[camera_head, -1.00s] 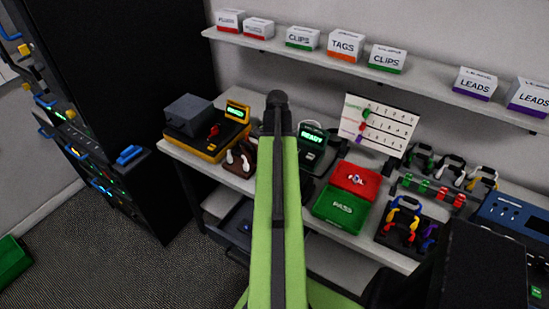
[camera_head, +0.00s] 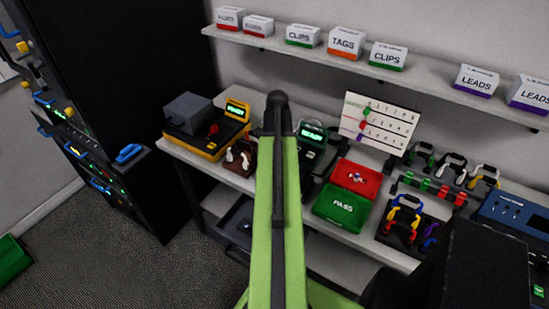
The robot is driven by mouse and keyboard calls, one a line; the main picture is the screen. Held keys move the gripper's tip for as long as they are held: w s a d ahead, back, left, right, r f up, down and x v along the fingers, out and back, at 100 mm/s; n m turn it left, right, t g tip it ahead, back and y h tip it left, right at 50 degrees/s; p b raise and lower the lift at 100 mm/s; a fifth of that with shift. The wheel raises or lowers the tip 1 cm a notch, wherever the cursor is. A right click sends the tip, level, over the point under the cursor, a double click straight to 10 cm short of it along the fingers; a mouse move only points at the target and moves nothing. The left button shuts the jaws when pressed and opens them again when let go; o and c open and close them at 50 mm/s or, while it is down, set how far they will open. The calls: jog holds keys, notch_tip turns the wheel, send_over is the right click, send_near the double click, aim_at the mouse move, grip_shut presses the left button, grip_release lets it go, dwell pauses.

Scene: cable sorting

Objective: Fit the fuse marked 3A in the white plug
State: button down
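Two small white pieces stand in a dark red-brown holder (camera_head: 241,158) on the bench, left of my arm. I cannot tell whether either is the white plug. No fuse and no 3A marking can be made out at this size. My green arm link rises through the middle of the view to a black joint above the bench. My gripper does not show; the arm hides the bench behind it.
A yellow-based tester (camera_head: 206,132) stands at left, a dark device with a lit display (camera_head: 312,133) right of my arm. A red tray (camera_head: 356,178) and green PASS tray (camera_head: 343,206) follow. Cable racks (camera_head: 404,222) stand right. A shelf (camera_head: 420,77) with labelled boxes runs above.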

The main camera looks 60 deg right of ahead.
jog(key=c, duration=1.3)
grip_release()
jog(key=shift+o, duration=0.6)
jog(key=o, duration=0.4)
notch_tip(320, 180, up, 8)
jog(key=p, duration=0.8)
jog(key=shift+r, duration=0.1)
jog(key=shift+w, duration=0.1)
